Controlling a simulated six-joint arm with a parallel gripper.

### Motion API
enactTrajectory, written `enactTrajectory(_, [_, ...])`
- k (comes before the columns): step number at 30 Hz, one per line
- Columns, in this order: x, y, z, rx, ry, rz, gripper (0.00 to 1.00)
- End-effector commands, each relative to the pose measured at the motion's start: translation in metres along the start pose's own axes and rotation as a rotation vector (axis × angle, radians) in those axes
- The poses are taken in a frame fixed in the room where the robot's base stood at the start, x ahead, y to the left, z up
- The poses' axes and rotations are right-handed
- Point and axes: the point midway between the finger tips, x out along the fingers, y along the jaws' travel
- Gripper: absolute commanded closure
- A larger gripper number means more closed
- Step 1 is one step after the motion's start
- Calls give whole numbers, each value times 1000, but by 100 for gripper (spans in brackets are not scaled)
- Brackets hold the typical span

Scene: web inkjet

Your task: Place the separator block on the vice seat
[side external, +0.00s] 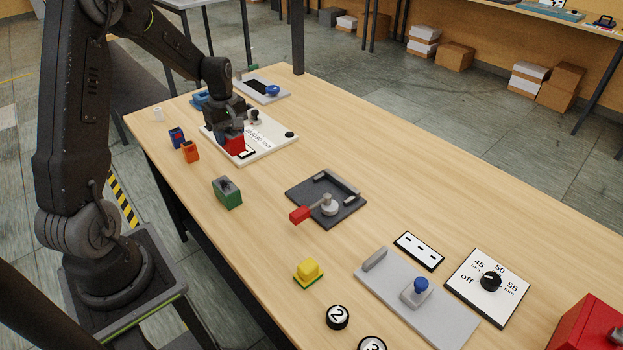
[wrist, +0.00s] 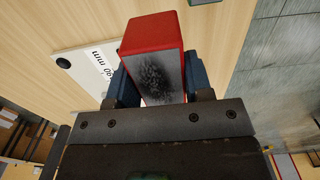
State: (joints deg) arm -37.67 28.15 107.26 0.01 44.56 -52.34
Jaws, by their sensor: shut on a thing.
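My gripper (side external: 232,126) is shut on a red block (side external: 236,147), low over a white board (side external: 276,145) at the back left of the table. In the wrist view the block (wrist: 152,33) sits between the blue fingers (wrist: 155,88) and shows a grey face with a dark speckled patch. I cannot tell whether the block touches the board. A light grey plate (side external: 453,326) with an upright grey bar and a blue-knobbed slider, which looks like a vice, lies at the front right. A dark plate (side external: 339,216) with low grey bars and a red-handled lever lies mid-table.
A green block (side external: 228,193), an orange block (side external: 190,152), a blue block (side external: 177,137) and a yellow block (side external: 308,271) stand on the table (side external: 265,231). A dial panel (side external: 475,293) and a red box (side external: 588,330) are at right. Bare wood separates the plates.

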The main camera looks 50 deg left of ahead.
Motion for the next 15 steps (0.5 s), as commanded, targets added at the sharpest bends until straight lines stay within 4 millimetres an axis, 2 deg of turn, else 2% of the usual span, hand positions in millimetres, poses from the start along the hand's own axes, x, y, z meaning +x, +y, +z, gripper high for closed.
enactTrajectory(1, [-1,17,14,12,1,2,83])
enactTrajectory(6, [-6,63,65,12,1,2,83])
enactTrajectory(9, [-9,81,92,8,0,0,83])
enactTrajectory(15, [-10,100,124,3,0,-1,83])
